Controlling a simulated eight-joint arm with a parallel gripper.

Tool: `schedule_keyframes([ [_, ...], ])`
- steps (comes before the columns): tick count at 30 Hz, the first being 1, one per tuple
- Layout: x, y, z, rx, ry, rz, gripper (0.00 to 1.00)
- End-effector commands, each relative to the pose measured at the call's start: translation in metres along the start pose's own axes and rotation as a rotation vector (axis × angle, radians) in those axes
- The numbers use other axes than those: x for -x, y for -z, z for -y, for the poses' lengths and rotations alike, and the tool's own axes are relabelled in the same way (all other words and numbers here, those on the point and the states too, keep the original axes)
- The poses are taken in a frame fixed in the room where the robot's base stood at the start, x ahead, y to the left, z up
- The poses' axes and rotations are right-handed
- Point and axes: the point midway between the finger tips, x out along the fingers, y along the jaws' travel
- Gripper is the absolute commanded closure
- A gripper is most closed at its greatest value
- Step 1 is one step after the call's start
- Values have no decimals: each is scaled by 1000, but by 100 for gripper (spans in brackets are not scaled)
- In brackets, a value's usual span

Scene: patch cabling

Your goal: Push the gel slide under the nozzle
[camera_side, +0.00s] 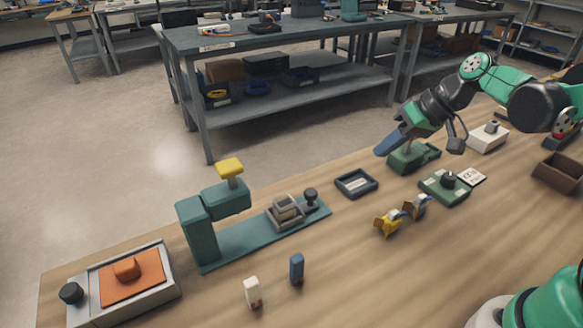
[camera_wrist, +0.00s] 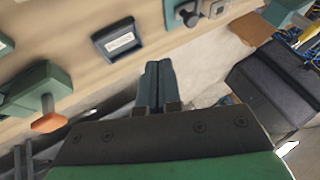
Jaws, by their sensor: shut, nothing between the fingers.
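The dispenser (camera_side: 198,228) is a teal column with an overhanging head and yellow cap (camera_side: 230,167). The underside of its head, where a nozzle would be, is hard to make out. The gel slide (camera_side: 286,213), a grey carriage, sits on the teal track to the right of the head, not under it. A dark round knob (camera_side: 310,196) stands at its right. The slide also shows at the top of the wrist view (camera_wrist: 214,8). My gripper (camera_side: 380,152) is shut and empty, above the table, right of the slide and apart from it; its fingers also show in the wrist view (camera_wrist: 152,66).
A dark labelled tray (camera_side: 356,183) lies between slide and gripper. A green fixture (camera_side: 416,158) stands close beneath my gripper. The front table is mostly clear.

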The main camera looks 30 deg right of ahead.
Motion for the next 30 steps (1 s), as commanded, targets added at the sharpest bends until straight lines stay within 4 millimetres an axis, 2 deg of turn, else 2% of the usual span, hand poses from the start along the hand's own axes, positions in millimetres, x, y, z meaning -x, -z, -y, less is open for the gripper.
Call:
schedule_keyframes([
  [20,-96,0,0,3,-3,1,100],
  [24,-108,-2,18,6,-1,2,100],
  [30,-117,-3,31,2,-3,1,100],
])
